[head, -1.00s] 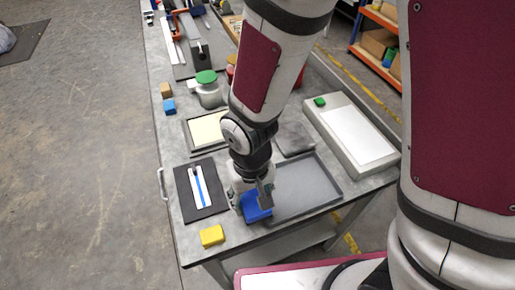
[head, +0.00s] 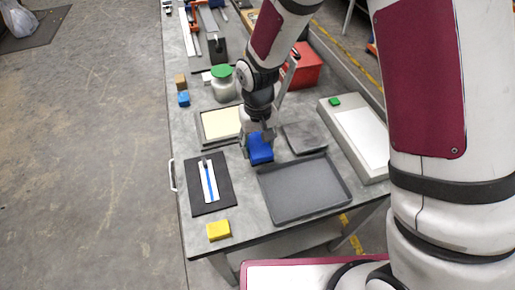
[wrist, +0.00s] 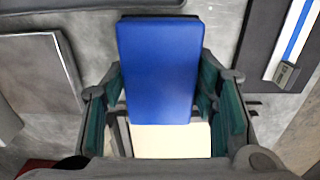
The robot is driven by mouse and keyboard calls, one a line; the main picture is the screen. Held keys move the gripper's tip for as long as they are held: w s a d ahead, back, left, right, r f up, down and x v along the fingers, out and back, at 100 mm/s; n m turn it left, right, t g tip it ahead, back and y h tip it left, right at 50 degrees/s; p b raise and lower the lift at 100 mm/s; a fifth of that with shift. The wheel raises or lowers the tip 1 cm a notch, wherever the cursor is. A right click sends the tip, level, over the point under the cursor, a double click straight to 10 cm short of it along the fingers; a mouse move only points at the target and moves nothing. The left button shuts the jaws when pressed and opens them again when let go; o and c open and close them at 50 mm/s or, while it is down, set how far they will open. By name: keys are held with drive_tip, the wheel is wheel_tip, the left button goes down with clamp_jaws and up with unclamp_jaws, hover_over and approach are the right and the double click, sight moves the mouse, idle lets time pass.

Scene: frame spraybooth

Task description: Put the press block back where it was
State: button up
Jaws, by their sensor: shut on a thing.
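A blue block (head: 261,149), which I take to be the press block, is held in my gripper (head: 259,137) in the head view. In the wrist view the same blue block (wrist: 160,70) fills the space between the two fingers (wrist: 163,105), which are shut on its sides. The gripper is over the table between the cream panel in a dark frame (head: 220,124) and the grey slab (head: 303,139), behind the dark empty tray (head: 302,190). I cannot tell whether the block touches the table.
A black mat (head: 225,199) with a white and blue strip lies left of the tray. A yellow block (head: 219,230) sits at the front edge. A jar with a green lid (head: 223,84), a red box (head: 304,68) and a pale light panel (head: 362,135) stand around.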

sight(257, 150)
drive_tip(key=shift+w+f, duration=0.15)
drive_tip(key=shift+w, duration=0.3)
drive_tip(key=shift+f+p, duration=0.35)
drive_tip(key=shift+f, duration=1.25)
drive_tip(key=shift+f, duration=0.15)
drive_tip(key=o, duration=1)
